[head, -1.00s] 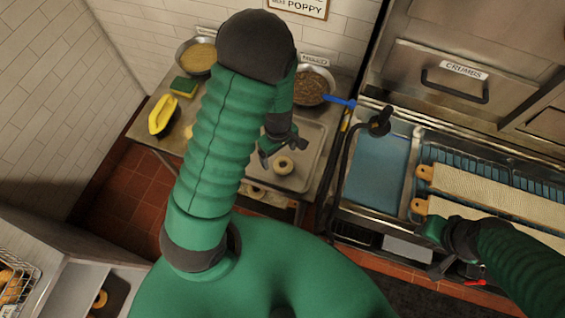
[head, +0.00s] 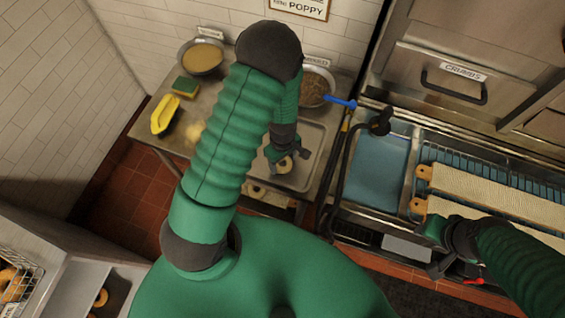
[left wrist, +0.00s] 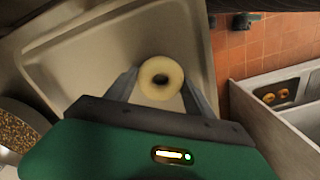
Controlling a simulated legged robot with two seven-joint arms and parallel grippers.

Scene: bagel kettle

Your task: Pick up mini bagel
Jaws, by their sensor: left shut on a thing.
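The mini bagel (head: 285,166) is a small pale ring at the metal tray (head: 312,150) on the counter. It also shows in the left wrist view (left wrist: 161,66), lying between my two fingers. My left gripper (head: 288,156) reaches down over the tray and is shut on the bagel. The left wrist view shows its fingers (left wrist: 160,84) on either side of the ring. My right gripper (head: 440,248) is at the lower right, by the end of a long pale board (head: 460,222); its fingers are too unclear to judge.
A bowl of seeds (head: 316,86) and another bowl (head: 201,57) stand at the back of the counter. A blue handle (head: 341,102) and a dark hose (head: 345,150) are to the right of the tray.

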